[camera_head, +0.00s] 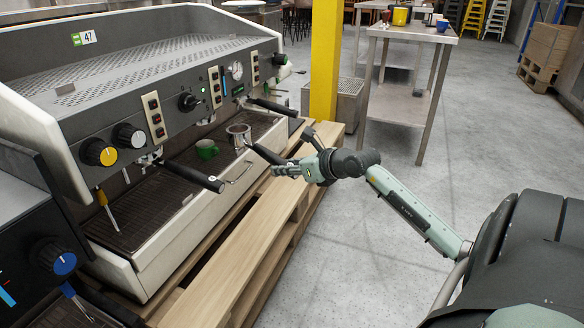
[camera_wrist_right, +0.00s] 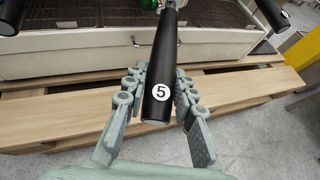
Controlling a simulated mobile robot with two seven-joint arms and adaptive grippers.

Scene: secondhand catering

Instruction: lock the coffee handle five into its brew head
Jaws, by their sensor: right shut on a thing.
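Coffee handle five (camera_wrist_right: 161,70) is a black handle with a white "5" disc at its end. My right gripper (camera_wrist_right: 157,88) has its fingers closed around both sides of it. In the head view, the right gripper (camera_head: 284,169) holds the black grip (camera_head: 267,154), and its metal basket (camera_head: 238,133) points toward the espresso machine (camera_head: 165,80), open side up, over the front of the drip tray. The basket appears apart from the machine. Which brew head belongs to handle five cannot be told; the machine's front panel hides the heads' undersides. My left gripper is out of view.
Two other black handles sit on the machine, one at left (camera_head: 195,177) and one at right (camera_head: 272,105). A green cup (camera_head: 207,149) stands on the drip tray. A wooden pallet (camera_head: 250,235) lies below. A yellow post (camera_head: 324,60) and steel table (camera_head: 412,35) stand behind.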

